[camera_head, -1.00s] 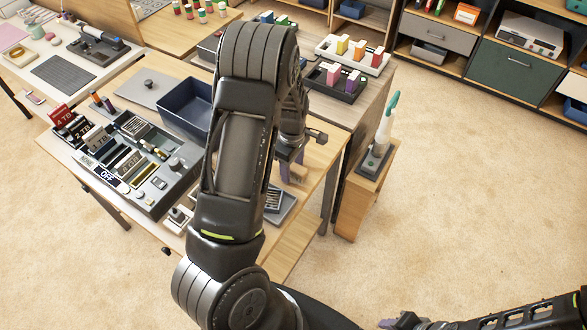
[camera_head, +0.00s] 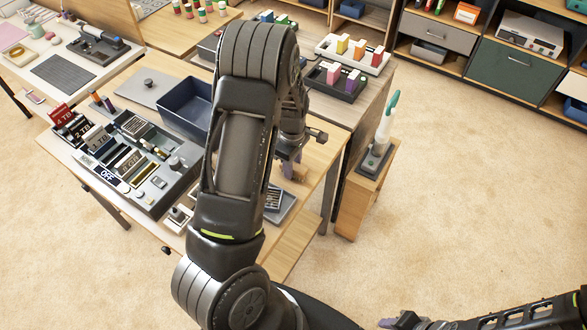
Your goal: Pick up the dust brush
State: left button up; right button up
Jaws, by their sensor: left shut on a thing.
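My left gripper (camera_head: 288,165) is low over the right part of the wooden table, partly hidden behind my own arm. It is shut on a small tan piece (camera_head: 299,173), which looks like part of the dust brush. Most of that thing is hidden by the fingers and arm, so I cannot tell its full shape or whether it touches the table. My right gripper (camera_head: 392,323) shows only at the bottom edge, away from the table, and its jaws are unclear.
A grey device panel (camera_head: 150,160) with several labelled modules covers the table's left. A dark blue bin (camera_head: 186,108) stands behind it. A grey tray (camera_head: 284,206) lies near the front edge. A white tool with a green top (camera_head: 384,125) stands on a side stand (camera_head: 352,200).

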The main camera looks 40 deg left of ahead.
pick_arm(q)
grip_shut()
notch_tip(320, 180, up, 10)
jog(key=shift+b, duration=0.35)
dwell(0.5)
jog(key=shift+o, duration=1.9)
grip_release()
grip_shut()
